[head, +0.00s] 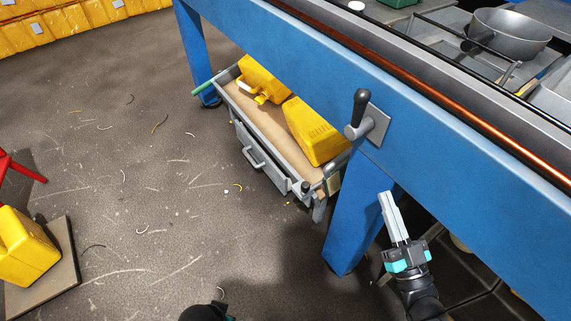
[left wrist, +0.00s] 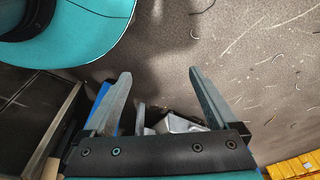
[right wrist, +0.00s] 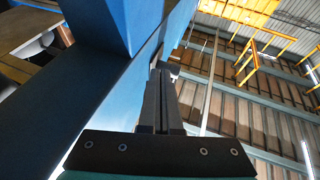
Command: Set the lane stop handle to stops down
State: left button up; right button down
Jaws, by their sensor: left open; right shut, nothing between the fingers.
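The lane stop handle (head: 361,108) is a black-gripped lever on a grey plate (head: 377,126), fixed to the side of the blue beam. Its grip points up from a round grey hub, with a slight lean. My right gripper (head: 388,196) is shut and empty, below the handle and apart from it, fingers pointing up. In the right wrist view the shut fingers (right wrist: 162,72) point up along the blue frame; a small dark and pale part beyond the tips is too small to identify. My left gripper (left wrist: 159,73) is open and empty over the floor, away from the handle.
The blue beam (head: 300,55) and its leg (head: 350,225) stand close to my right gripper. A cart (head: 232,98) with yellow jerry cans (head: 315,130) stands beyond the leg. A metal pan (head: 510,34) sits on the bench. Another yellow can (head: 25,247) is at left.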

pick_arm(q)
jog(key=b, duration=0.1)
jog(key=w+b, duration=0.1)
jog(key=shift+w+a+r+b, duration=0.1)
jog(key=shift+a+r+b, duration=0.1)
jog(key=shift+r+b, duration=0.15)
pick_arm(e)
jog(key=s+a+r+n+t+y, duration=0.1)
jog(key=s+r+t+y, duration=0.1)
jog(key=r, duration=0.5)
jog(key=s+y, duration=0.1)
jog(key=y, duration=0.1)
jog(key=shift+s+t+y, duration=0.2)
jog(key=shift+t+y, duration=0.1)
jog(key=shift+t, duration=0.1)
jog(key=shift+r, duration=0.1)
send_near(366, 106)
notch_tip(366, 106, up, 4)
pick_arm(q)
jog(key=shift+w+d+r+t+b, duration=0.1)
jog(key=shift+w+r+t+b, duration=0.1)
jog(key=shift+w+r+b, duration=0.3)
jog(key=shift+w+r+t+b, duration=0.2)
jog(key=shift+w+r, duration=0.15)
jog(key=shift+r, duration=0.3)
pick_arm(e)
jog(key=shift+w+a, duration=0.5)
jog(key=shift+w, duration=0.4)
jog(key=shift+w+a, duration=0.5)
jog(key=shift+w, duration=0.45)
